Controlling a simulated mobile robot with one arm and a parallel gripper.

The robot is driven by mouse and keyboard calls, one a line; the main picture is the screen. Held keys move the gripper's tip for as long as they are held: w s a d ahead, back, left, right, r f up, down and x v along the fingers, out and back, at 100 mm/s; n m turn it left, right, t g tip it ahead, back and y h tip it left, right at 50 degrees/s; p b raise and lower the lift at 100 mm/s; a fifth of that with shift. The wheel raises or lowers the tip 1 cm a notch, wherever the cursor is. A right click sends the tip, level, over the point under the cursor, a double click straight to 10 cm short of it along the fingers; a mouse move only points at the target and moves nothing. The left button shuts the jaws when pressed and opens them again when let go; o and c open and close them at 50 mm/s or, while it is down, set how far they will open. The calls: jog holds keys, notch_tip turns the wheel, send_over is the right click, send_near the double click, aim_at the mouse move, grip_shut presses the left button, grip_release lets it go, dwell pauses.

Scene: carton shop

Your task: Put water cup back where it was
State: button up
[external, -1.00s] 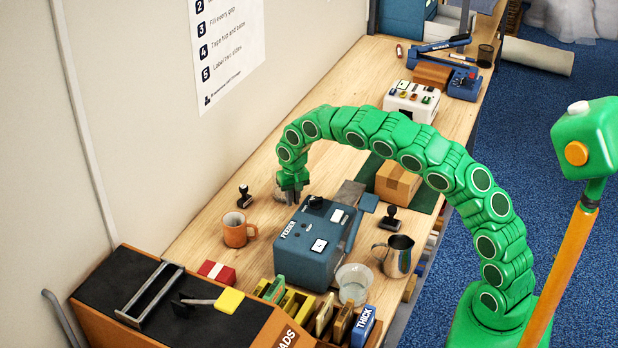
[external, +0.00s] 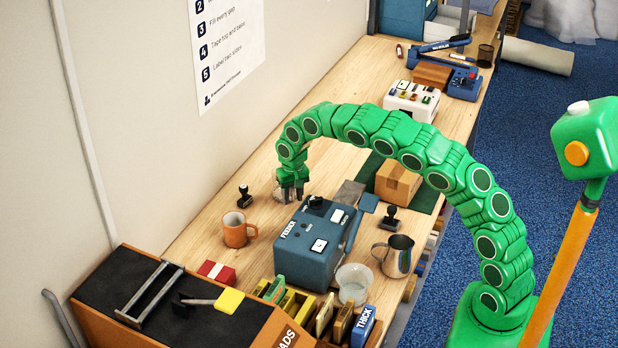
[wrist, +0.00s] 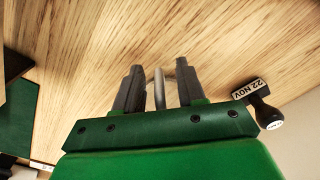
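A clear cup (external: 354,284) stands upright on the bench, in front of the blue feeder box and left of the metal pitcher (external: 398,256). It looks like the water cup; its contents are hard to make out. My gripper (external: 291,193) is low over the bench behind the feeder box, well away from the clear cup. In the wrist view my gripper (wrist: 160,90) has its fingers apart, pointing at the wood. A pale rounded object (external: 280,190) is right beside the fingers, partly hidden by them. Grey curved parts show between the fingers in the wrist view; I cannot tell what they belong to.
The blue feeder box (external: 312,246) stands between my gripper and the clear cup. An orange mug (external: 235,231) and a stamp (external: 244,197) are left of my gripper. A carton (external: 397,184) and another stamp (external: 391,219) are right. Bare wood lies behind my gripper.

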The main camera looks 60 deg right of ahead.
notch_tip(320, 180, up, 10)
jog(key=shift+s+f, duration=0.1)
jog(key=shift+s+r, duration=0.1)
jog(key=shift+r, duration=0.45)
